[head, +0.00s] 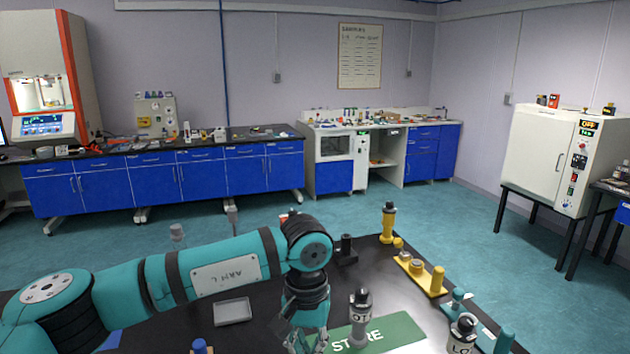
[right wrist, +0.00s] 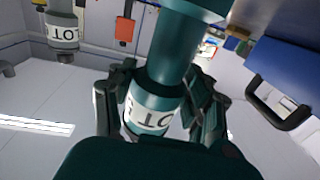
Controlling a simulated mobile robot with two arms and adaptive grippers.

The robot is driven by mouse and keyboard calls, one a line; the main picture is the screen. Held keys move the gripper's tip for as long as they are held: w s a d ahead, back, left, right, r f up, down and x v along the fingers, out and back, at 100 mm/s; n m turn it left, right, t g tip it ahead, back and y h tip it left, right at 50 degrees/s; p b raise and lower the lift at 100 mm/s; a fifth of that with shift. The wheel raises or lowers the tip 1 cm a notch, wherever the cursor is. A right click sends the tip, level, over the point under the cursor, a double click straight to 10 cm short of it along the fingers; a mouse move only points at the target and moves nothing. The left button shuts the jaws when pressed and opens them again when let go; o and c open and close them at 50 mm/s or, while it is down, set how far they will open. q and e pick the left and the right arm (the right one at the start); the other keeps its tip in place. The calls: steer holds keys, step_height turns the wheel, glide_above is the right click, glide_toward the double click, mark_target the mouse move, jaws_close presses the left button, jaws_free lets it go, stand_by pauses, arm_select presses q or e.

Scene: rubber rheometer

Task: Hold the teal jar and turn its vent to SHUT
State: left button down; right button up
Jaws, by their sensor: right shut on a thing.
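The teal jar (right wrist: 166,88) fills the middle of the right wrist view. Its white band carries dark letters that look upside down there and are partly cut off. My right gripper (right wrist: 162,108) is shut on it, one dark finger on each side. The vent and its setting cannot be made out. In the head view my left gripper (head: 305,338) points down at the near edge of the table, beside the green STORE mat. Its fingertips are too dark and cropped to judge. My right gripper does not show in the head view.
A grey jar (head: 359,324) stands on the STORE mat (head: 398,332), close right of my left gripper. A grey tray (head: 233,311) lies left.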

steer(key=shift+f, duration=0.15)
steer(key=o, duration=1.3)
